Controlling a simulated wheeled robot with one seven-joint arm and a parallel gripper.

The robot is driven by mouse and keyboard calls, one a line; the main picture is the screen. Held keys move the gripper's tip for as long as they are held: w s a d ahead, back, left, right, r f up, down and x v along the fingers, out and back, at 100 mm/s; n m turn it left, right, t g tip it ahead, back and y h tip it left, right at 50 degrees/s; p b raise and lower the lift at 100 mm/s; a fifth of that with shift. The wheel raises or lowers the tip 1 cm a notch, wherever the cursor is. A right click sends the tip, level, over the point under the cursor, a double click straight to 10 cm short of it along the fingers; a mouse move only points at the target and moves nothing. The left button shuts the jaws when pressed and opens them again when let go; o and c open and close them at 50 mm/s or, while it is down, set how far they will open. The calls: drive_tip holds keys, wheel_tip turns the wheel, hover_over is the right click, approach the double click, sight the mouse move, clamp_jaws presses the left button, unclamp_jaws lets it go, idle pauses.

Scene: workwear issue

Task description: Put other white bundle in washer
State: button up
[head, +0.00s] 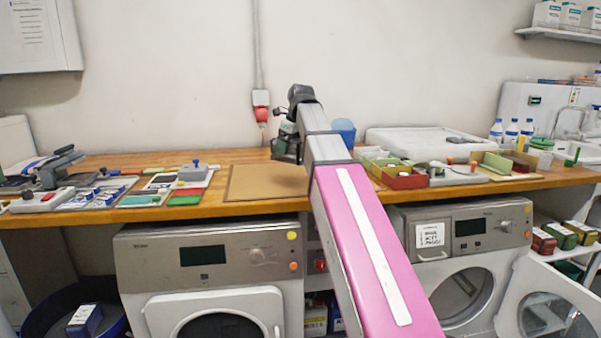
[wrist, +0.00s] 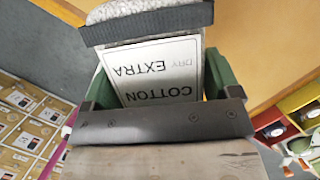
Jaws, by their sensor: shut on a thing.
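My gripper (wrist: 160,85) is shut in the wrist view, its green-sided fingers on a white card-faced bundle (wrist: 155,70) printed "EXTRA DRY COTTON". A dark band and fluffy whitish cloth show at its top edge. In the head view my gripper (head: 286,148) is over the back of the wooden counter; the bundle cannot be made out there. The right machine (head: 420,232) has its round door (head: 510,325) swung open to the right, its drum opening partly in view. The left machine (head: 135,262) has its door shut. I cannot tell which is the washer.
The wooden counter (head: 240,212) runs above both machines. A brown mat (head: 262,183) lies on it, with card trays and a stapler-like press (head: 58,167) to the left. Small boxes (head: 405,182) and bottles (head: 511,130) stand to the right. A dark tub (head: 62,302) is at lower left.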

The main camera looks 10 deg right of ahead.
drive_tip(key=w+d+f, duration=0.4)
drive_tip(key=w+d, duration=0.1)
drive_tip(key=w+d+f, duration=0.2)
drive_tip(key=shift+w+d+f, duration=0.25)
drive_tip(key=shift+w+d, duration=0.15)
drive_tip(key=shift+f, duration=2.1)
drive_tip(key=o, duration=0.8)
drive_tip(key=shift+f, duration=0.1)
drive_tip(key=shift+c, duration=0.2)
drive_tip(key=shift+o, duration=1.3)
